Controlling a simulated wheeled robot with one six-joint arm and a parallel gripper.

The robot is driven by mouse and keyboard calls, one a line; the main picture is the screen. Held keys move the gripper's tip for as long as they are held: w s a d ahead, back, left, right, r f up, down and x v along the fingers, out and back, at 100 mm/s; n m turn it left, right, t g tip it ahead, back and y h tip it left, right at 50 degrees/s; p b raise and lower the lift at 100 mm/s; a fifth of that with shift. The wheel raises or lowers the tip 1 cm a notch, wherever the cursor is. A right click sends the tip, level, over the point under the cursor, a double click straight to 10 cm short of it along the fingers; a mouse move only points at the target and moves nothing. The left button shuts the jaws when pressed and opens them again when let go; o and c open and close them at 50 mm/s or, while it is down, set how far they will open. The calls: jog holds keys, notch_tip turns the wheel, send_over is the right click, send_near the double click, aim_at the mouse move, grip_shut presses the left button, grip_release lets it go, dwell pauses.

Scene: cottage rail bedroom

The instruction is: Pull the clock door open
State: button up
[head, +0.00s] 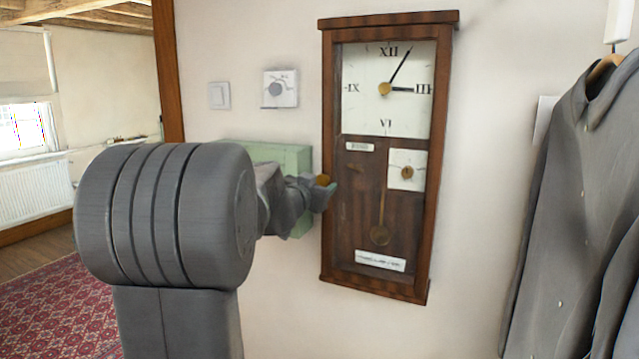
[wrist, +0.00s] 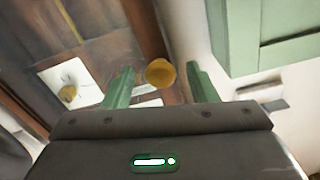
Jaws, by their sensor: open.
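The wall clock (head: 428,200) has a dark wooden case, a white dial and a pendulum (head: 379,235) behind its front door. The door (head: 350,215) looks shut. A round brass knob (head: 323,180) sits at the door's left edge. My gripper (head: 325,190) is at the left side of the clock, close to the knob. In the wrist view the knob (wrist: 160,72) shows between the two green fingertips of my open gripper (wrist: 158,82), slightly beyond them. I cannot tell whether a finger touches it.
A green box (head: 285,154) is on the wall just left of the clock, behind my arm; it also shows in the wrist view (wrist: 240,40). A light switch (head: 219,96) and a dial plate (head: 280,89) are above it. A grey coat (head: 575,200) hangs at the right.

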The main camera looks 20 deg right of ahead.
jog(key=shift+x, duration=0.9)
